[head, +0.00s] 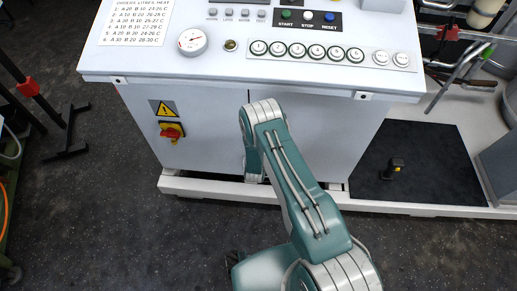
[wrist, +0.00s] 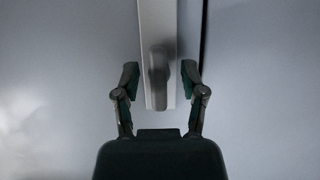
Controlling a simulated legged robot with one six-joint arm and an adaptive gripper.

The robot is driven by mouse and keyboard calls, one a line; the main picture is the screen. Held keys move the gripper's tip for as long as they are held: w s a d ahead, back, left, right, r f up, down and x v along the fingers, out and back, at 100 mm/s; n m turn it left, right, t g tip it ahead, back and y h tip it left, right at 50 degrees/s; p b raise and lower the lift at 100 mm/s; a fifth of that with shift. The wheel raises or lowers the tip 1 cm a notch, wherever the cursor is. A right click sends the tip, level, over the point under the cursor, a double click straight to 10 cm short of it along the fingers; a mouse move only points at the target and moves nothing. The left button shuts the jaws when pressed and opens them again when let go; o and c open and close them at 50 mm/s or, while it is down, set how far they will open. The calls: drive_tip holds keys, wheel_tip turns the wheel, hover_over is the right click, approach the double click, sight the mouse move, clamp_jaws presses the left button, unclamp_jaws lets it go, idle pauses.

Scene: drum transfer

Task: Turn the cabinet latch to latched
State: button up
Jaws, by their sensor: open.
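The cabinet latch (wrist: 158,78) shows in the wrist view as a dark grey upright handle on a pale vertical strip (wrist: 157,22). My gripper (wrist: 160,82) is open, with one finger on each side of the latch and a visible gap to each. I cannot tell how deep the fingers reach around it. In the head view the latch and my gripper are hidden behind my arm, which reaches to the front of the white cabinet (head: 210,120).
A red and yellow switch (head: 171,131) sits on the cabinet front at left, below a warning sign. The console top (head: 130,62) overhangs the front. A white base rail (head: 215,188) runs along the floor. A black mat (head: 430,150) with a small dark object lies at right.

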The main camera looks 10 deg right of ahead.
drive_tip(key=v, duration=1.1)
drive_tip(key=shift+s+a, duration=0.15)
drive_tip(key=shift+s, duration=0.1)
drive_tip(key=w+a+r+g+y, duration=0.1)
drive_tip(key=w+r, duration=0.2)
drive_tip(key=r, duration=0.4)
drive_tip(key=w+a+r+g+y, duration=0.1)
drive_tip(key=w+r, duration=0.2)
drive_tip(key=r, duration=0.4)
drive_tip(key=s+r+g+y, duration=0.1)
drive_tip(key=s+r+y, duration=0.2)
drive_tip(key=r, duration=1.3)
drive_tip(key=s+d+r+n+g, duration=0.2)
drive_tip(key=s+r, duration=0.9)
drive_tip(key=r, duration=0.1)
drive_tip(key=s+d+r+g, duration=0.1)
drive_tip(key=s+r, duration=0.2)
drive_tip(key=s, duration=0.6)
drive_tip(key=s+d+r+n+g, duration=0.1)
drive_tip(key=s+d+r, duration=0.1)
drive_tip(key=s, duration=0.7)
drive_tip(key=shift+s+d+r+h, duration=0.2)
drive_tip(key=shift+d+r+h, duration=0.1)
drive_tip(key=shift+r+h, duration=0.1)
